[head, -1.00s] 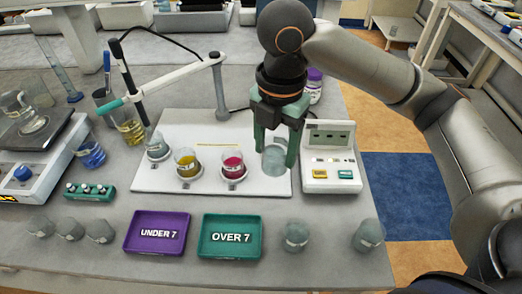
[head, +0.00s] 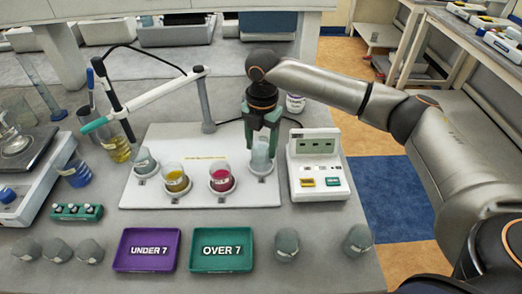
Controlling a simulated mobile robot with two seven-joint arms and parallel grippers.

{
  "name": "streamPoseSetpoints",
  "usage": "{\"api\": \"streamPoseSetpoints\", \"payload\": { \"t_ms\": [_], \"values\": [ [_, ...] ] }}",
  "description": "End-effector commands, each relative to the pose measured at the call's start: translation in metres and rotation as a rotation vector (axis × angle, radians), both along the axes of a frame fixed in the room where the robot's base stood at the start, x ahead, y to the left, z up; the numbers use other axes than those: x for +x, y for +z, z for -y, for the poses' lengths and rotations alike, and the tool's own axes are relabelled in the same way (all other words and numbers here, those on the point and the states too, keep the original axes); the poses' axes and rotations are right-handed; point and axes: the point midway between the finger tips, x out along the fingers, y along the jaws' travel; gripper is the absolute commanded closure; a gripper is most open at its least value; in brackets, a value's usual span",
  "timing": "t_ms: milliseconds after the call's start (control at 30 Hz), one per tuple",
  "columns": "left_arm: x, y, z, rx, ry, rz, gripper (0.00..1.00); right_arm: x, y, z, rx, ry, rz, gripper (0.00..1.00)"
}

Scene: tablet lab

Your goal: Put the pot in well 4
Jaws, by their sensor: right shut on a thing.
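The pot (head: 261,158) is a pale, greyish cup held between the green fingers of my right gripper (head: 263,146). It stands upright at the rightmost well, well 4 (head: 262,172), of the white board (head: 205,196). The well's rim shows around its lower part; I cannot tell whether it rests on the bottom. My right gripper is shut on the pot, and its fingers hide the pot's sides. The other wells hold a grey-capped pot (head: 145,161), a pot of yellow liquid (head: 175,178) and a pot of red liquid (head: 221,178). My left gripper is not in view.
A white meter (head: 318,168) stands close right of well 4. A jointed probe arm (head: 160,92) reaches over the board's back left. Purple (head: 147,250) and green (head: 222,250) trays lie in front, with grey pots (head: 287,244) to the right. A white-capped bottle (head: 296,103) stands behind.

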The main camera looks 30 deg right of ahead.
Motion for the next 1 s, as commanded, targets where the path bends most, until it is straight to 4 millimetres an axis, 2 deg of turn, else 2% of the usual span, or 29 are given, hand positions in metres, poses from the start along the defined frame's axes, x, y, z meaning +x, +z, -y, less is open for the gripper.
{"api": "streamPoseSetpoints", "payload": {
  "t_ms": [100, 200, 567, 600, 833, 1000],
  "values": [
    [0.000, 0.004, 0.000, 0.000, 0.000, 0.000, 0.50, -0.002, -0.017, 0.000, -0.001, 0.001, -0.004, 0.92],
    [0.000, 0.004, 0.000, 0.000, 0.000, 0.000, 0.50, -0.002, -0.024, 0.000, -0.001, 0.002, -0.002, 0.92],
    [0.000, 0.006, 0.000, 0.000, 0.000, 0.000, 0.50, -0.002, -0.027, -0.001, 0.000, 0.002, -0.002, 0.92],
    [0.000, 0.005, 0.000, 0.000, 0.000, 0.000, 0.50, -0.002, -0.027, -0.001, -0.001, 0.002, -0.002, 0.31],
    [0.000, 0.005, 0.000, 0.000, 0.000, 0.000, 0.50, -0.002, -0.027, -0.001, -0.001, 0.002, -0.002, 0.05],
    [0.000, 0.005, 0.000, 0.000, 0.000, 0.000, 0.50, -0.002, -0.027, -0.001, 0.000, 0.002, -0.002, 0.05]
  ]
}}
